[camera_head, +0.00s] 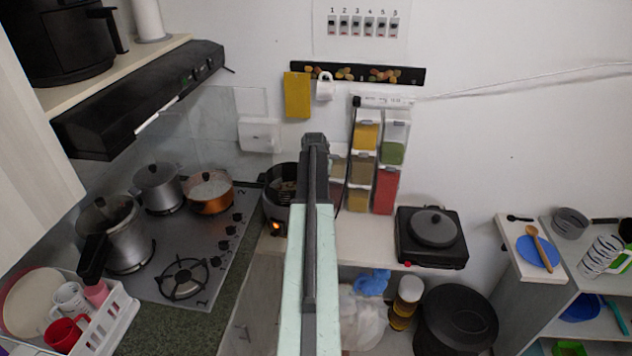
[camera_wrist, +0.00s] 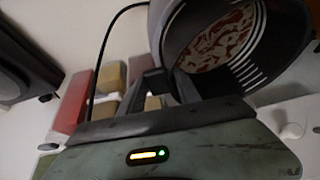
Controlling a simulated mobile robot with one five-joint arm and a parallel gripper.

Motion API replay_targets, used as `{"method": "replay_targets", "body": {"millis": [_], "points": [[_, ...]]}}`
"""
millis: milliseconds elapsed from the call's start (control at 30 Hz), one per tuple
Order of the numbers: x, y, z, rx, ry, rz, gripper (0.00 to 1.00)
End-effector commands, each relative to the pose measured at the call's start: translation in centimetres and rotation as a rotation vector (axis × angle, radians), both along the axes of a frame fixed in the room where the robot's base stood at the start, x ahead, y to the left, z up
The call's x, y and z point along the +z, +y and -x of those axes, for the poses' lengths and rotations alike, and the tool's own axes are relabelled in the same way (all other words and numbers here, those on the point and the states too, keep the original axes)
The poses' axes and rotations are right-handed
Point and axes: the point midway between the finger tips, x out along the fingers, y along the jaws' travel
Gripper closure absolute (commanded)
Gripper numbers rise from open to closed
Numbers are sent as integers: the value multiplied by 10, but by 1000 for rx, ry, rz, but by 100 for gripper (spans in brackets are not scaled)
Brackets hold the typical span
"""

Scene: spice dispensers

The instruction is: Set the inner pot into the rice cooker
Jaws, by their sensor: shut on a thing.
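The inner pot (camera_wrist: 280,58) is a dark round vessel with pale stripes on its inside wall and a red-and-white pattern at its bottom. It fills the upper right of the wrist view. My gripper (camera_wrist: 170,84) is shut on its near rim. In the head view, the black rice cooker (camera_head: 274,214) stands on the counter beside the stove, with an orange light on its front. A dark round opening with stripes inside shows at its top, just left of my arm. My arm hides the right side of the cooker and the fingertips. I cannot tell whether the pot is seated.
The stove (camera_head: 205,245) with several pots is at the left. Spice dispensers (camera_head: 384,190) hang on the wall right behind my arm. A black hot plate (camera_head: 431,249) with a lidded pan stands at the right of the counter. A range hood (camera_head: 140,105) juts out at the upper left.

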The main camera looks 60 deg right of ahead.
Motion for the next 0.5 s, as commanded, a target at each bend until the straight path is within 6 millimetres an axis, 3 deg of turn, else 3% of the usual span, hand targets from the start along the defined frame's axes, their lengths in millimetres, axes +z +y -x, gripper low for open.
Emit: {"method": "replay_targets", "body": {"millis": [500], "points": [[-11, 0, -1, -1, -3, 1, 100]]}}
